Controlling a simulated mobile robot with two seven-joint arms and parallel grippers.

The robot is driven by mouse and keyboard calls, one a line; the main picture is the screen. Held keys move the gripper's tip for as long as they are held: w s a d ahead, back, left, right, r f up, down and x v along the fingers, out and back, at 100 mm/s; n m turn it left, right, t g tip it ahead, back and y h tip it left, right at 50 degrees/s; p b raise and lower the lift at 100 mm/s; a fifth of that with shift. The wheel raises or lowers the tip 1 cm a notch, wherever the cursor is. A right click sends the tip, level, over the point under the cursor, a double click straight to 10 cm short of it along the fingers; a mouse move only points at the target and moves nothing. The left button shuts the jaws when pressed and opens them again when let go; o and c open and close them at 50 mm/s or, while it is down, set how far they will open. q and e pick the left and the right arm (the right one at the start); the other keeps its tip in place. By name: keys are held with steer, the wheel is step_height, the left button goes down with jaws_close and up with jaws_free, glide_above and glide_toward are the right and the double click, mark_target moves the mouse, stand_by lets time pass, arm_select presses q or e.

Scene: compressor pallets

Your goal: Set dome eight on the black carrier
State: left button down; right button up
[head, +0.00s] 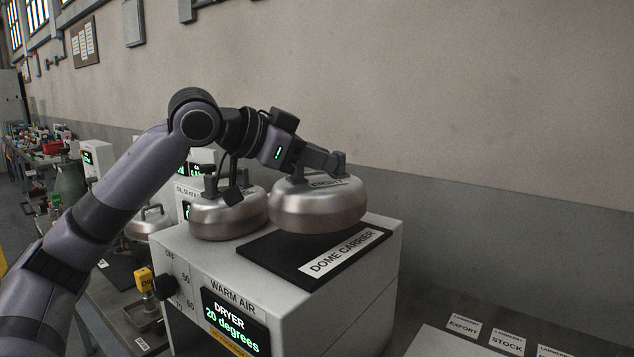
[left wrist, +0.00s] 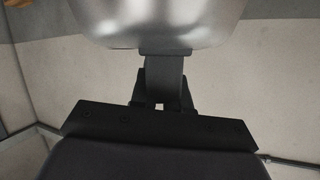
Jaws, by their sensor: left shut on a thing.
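A silver metal dome (head: 318,208) with a handle on top is held by my left gripper (head: 338,163), which is shut on the handle. The label on top of this dome is partly covered and too small to read surely. The dome is over the black carrier (head: 268,262), marked "DOME CARRIER", on top of the dryer. I cannot tell whether its underside touches the carrier. In the left wrist view the dome (left wrist: 155,22) fills the top, with the gripper (left wrist: 163,75) at its edge. My right gripper is not in view.
A second silver dome (head: 228,214) stands close beside the held one, at its left. The white dryer (head: 350,310) reads 20 degrees. Another dome (head: 148,222) is lower at the left. A pale surface with labels (head: 507,342) is at lower right. The wall is behind.

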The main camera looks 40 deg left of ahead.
mark_target(313, 179)
arm_select(q)
step_height(313, 179, down, 3)
steer(key=shift+f+b, duration=0.2)
steer(key=shift+b, duration=0.9)
steer(key=c, duration=1.1)
jaws_free()
steer(key=shift+f, duration=0.1)
